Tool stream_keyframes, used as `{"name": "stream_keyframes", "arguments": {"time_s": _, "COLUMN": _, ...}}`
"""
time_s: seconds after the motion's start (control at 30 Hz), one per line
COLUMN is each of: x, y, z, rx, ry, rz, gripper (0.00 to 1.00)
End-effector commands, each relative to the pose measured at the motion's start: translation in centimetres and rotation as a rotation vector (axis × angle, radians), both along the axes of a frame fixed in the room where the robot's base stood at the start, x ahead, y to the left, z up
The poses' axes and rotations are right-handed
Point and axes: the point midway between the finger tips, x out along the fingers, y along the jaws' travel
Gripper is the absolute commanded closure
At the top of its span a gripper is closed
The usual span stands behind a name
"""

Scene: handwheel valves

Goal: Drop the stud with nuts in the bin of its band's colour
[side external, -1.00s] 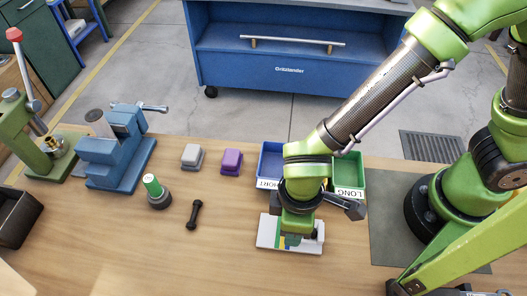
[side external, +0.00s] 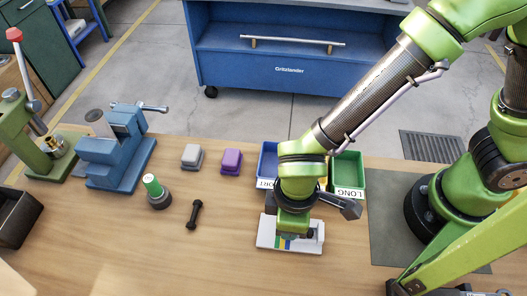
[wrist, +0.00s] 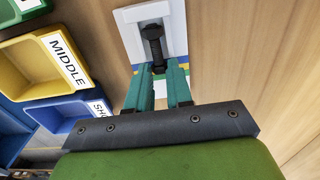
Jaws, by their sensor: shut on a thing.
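A dark stud with nuts (wrist: 154,40) shows in the wrist view over the slot of a white gauge block (wrist: 176,25). My gripper (wrist: 160,70) has its teal fingers closed on the stud's near end. I cannot tell whether the stud still touches the block. Coloured bands cross the block, partly hidden by the fingers; which band the stud's end meets is unclear. The block also shows in the side view (side external: 265,236), under my gripper. The blue bin SHORT (wrist: 63,120), yellow bin MIDDLE (wrist: 28,60) and green bin LONG (side external: 349,170) stand behind it.
Another dark stud-like piece (side external: 194,215) lies on the table. A green-topped cylinder (side external: 154,187), a grey block (side external: 192,156) and a purple block (side external: 231,161) stand near it. A blue vise (side external: 118,155) and a black tray (side external: 18,220) are at the left. The front table is clear.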

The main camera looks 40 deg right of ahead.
Motion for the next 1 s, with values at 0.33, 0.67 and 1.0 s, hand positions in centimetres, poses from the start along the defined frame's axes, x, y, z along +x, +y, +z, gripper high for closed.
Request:
{"name": "stream_keyframes", "arguments": {"time_s": 0.33, "x": 0.8, "y": 0.7, "z": -0.1, "rx": -0.001, "ry": 0.001, "rz": 0.001, "gripper": 0.94}}
{"name": "stream_keyframes", "arguments": {"time_s": 0.67, "x": 1.5, "y": 1.4, "z": -0.1, "rx": -0.001, "ry": 0.001, "rz": 0.000, "gripper": 0.94}}
{"name": "stream_keyframes", "arguments": {"time_s": 1.0, "x": 1.8, "y": 1.8, "z": -0.1, "rx": -0.002, "ry": 0.001, "rz": 0.000, "gripper": 0.94}}
